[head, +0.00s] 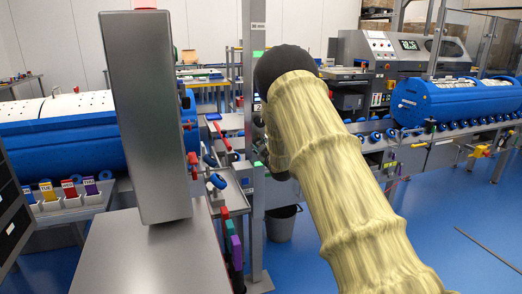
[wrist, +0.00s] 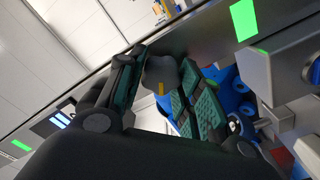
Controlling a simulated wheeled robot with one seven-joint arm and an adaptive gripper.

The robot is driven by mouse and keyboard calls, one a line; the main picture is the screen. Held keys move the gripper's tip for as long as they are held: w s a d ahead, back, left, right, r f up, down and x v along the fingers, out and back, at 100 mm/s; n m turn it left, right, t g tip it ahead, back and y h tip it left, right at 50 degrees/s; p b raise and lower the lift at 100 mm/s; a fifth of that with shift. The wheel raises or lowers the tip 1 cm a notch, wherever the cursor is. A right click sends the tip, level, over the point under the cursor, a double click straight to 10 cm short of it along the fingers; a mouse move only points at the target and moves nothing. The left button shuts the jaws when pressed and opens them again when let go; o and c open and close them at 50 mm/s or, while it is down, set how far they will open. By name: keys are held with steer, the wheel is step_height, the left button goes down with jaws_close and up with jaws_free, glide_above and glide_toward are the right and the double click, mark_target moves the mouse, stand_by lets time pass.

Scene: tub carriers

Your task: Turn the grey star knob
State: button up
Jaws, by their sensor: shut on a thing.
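The grey star knob (wrist: 160,72) shows in the wrist view as a rounded grey piece with a small yellow mark, in front of a metal post. My gripper (wrist: 165,80) has its green-padded fingers on either side of the knob and is shut on it. The fingers cover part of the knob, so its lobes and exact turn angle cannot be made out. In the head view my sleeved arm hides the knob and most of my gripper.
The metal post (head: 249,190) stands upright beside my arm. A blue tub (head: 455,100) lies on the roller line at right, and another blue tub (head: 60,150) at left. A grey bin (head: 281,222) stands behind the post. Blue floor is open at the lower right.

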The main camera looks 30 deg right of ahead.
steer(key=shift+f+n+b, duration=0.1)
steer(key=shift+n+b, duration=0.45)
steer(key=shift+n, duration=0.65)
steer(key=o, duration=1)
steer(key=shift+o, duration=0.2)
steer(key=v, duration=1.2)
steer(key=shift+f, duration=0.1)
